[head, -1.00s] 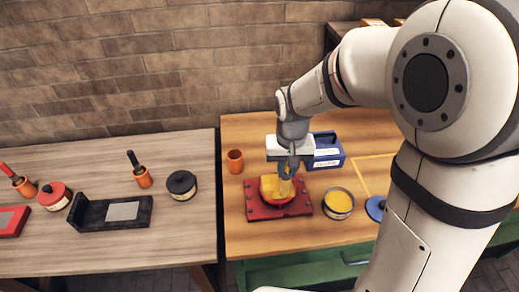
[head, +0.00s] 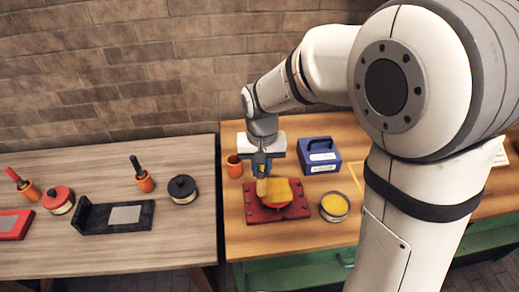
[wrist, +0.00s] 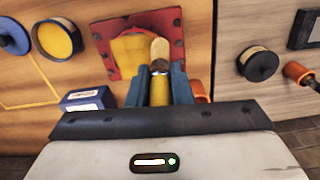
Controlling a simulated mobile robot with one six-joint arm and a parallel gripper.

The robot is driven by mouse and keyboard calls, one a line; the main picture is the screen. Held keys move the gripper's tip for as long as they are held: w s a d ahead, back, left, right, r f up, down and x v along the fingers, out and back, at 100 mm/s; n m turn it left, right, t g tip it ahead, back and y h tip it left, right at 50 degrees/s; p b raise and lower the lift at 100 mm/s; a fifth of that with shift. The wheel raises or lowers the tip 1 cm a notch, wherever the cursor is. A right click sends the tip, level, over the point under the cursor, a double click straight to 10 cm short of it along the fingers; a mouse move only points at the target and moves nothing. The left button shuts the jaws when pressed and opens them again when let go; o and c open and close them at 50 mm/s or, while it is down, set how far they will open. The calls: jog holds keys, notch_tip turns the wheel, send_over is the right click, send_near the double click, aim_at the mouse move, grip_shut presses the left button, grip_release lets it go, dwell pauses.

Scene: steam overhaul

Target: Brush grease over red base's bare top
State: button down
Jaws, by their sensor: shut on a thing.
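The red base (head: 255,215) lies on the right-hand bench, with a yellow grease layer (head: 280,191) over much of its raised round top. Some red shows below the yellow. In the wrist view the red base (wrist: 103,38) lies ahead, with the yellow patch (wrist: 129,48) left of the brush. My gripper (head: 262,172) is shut on a brush with a yellow handle (wrist: 160,90) and pale bristles (wrist: 160,50). The bristles are over the left side of the top in the head view; I cannot tell whether they touch. An open tin of yellow grease (head: 334,207) stands right of the base.
A blue box (head: 319,156) stands behind the tin, and an orange cup (head: 234,165) behind the base at left. The left bench holds a black fixture (head: 115,216), a black-lidded tin (head: 182,189) and cups with brushes (head: 144,181). Bare wood lies around the base.

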jog(key=shift+r+p, duration=1.4)
jog(key=shift+r, duration=0.95)
